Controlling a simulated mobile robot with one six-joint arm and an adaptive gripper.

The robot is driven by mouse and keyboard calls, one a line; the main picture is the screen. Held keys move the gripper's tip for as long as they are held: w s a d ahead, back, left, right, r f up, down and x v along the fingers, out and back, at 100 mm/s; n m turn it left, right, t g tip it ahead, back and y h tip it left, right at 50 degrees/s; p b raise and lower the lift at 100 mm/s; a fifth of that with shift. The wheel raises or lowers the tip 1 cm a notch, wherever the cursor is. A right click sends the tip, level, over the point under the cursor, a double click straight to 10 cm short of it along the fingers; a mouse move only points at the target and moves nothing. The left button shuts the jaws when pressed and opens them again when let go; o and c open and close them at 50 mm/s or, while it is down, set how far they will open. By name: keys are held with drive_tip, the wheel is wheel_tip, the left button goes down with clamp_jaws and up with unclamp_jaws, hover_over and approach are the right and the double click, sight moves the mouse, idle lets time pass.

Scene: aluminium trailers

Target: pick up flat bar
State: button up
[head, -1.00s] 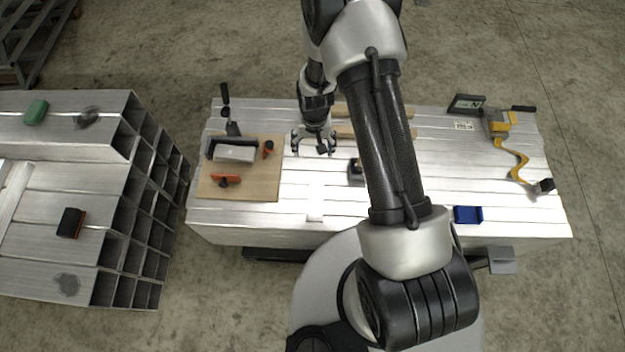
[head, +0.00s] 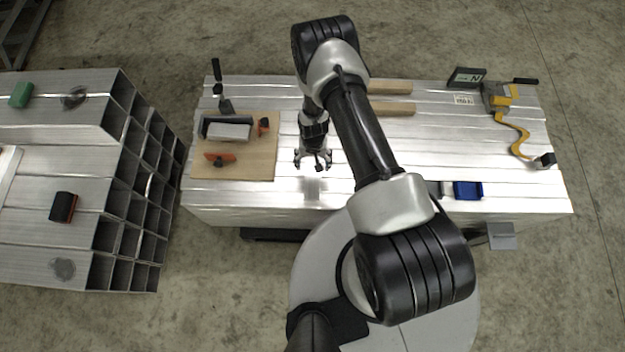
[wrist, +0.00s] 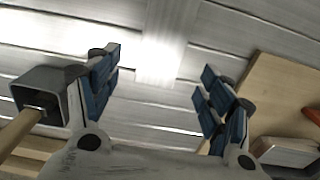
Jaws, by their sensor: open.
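The flat bar (head: 312,190) looks like a pale, thin metal strip lying on the aluminium table top near its front edge. In the wrist view the flat bar (wrist: 160,48) shows as a light strip beyond the gap between my fingers, bright with glare. My gripper (head: 312,164) is above the table, just behind the visible part of the bar. In the wrist view my gripper (wrist: 158,88) is open, with blue finger pads wide apart and nothing between them.
A wooden board (head: 263,165) with a grey block and orange-handled tools lies left of my gripper. A hollow grey head (wrist: 48,88) with a wooden handle is left in the wrist view. Wooden bars (head: 390,108), a blue tray (head: 468,190) and a yellow tool (head: 512,135) are right.

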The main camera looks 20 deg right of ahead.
sight(313, 171)
drive_tip(key=f, duration=0.2)
drive_tip(key=f+b, duration=0.1)
drive_tip(key=f, duration=0.1)
drive_tip(key=f+b, duration=0.1)
drive_tip(key=shift+s+a+f, duration=0.15)
drive_tip(key=shift+s+f, duration=0.25)
drive_tip(key=shift+r, duration=0.1)
drive_tip(key=shift+c, duration=0.5)
drive_tip(key=c, duration=1.5)
